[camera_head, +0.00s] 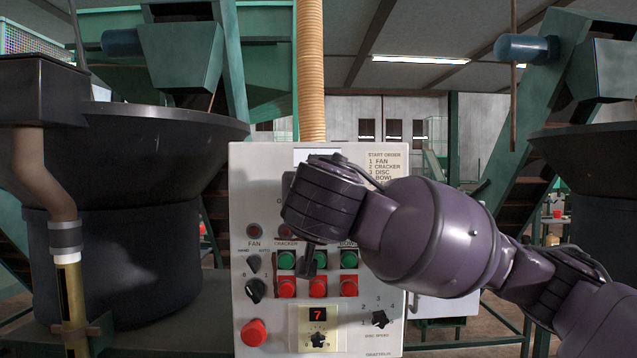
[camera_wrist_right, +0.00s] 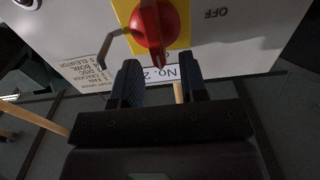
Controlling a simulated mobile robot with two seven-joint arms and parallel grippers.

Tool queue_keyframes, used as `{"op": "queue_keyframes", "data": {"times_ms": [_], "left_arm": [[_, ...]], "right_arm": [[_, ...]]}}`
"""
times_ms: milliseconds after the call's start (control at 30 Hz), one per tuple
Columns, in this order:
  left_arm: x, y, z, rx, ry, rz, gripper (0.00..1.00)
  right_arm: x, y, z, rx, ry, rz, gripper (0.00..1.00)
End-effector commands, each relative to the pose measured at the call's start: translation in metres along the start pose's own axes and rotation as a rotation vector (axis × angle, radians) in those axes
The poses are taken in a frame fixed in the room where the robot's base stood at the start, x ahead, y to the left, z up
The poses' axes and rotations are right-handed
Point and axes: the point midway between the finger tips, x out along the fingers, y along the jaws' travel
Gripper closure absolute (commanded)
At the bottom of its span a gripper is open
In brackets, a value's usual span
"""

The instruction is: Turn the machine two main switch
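The main switch (camera_wrist_right: 152,24) is a red rotary knob with a raised handle on a yellow plate (camera_wrist_right: 178,38), seen upside down in the right wrist view. An OFF mark sits beside it, and a "No. 2" label lies by the plate. My right gripper (camera_wrist_right: 159,66) is open, its two dark fingers reaching to the handle's end, with the handle tip lined up between them. Contact cannot be told. In the head view my right gripper (camera_head: 290,190) is in front of the upper control panel (camera_head: 245,165) and hides the switch. My left gripper is not in view.
Below my gripper the panel carries green buttons (camera_head: 349,259), red buttons (camera_head: 318,287), black selector knobs (camera_head: 255,291), a red mushroom button (camera_head: 253,332) and a display reading 7 (camera_head: 318,314). A large dark bowl (camera_head: 130,230) stands left. A bent metal handle (camera_wrist_right: 112,42) projects near the switch.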

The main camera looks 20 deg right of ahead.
Motion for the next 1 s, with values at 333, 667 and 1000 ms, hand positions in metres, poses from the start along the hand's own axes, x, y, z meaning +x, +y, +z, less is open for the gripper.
{"op": "queue_keyframes", "data": {"times_ms": [333, 667, 1000], "left_arm": [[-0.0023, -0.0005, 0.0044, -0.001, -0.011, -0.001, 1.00], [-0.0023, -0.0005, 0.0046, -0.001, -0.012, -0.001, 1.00], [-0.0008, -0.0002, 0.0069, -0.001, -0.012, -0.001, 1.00]], "right_arm": [[0.0089, -0.0002, 0.0011, -0.001, -0.001, -0.001, 0.61], [0.0087, -0.0001, 0.0010, -0.001, -0.001, -0.001, 0.97], [0.0086, -0.0005, 0.0018, -0.018, -0.002, -0.001, 1.00]]}}
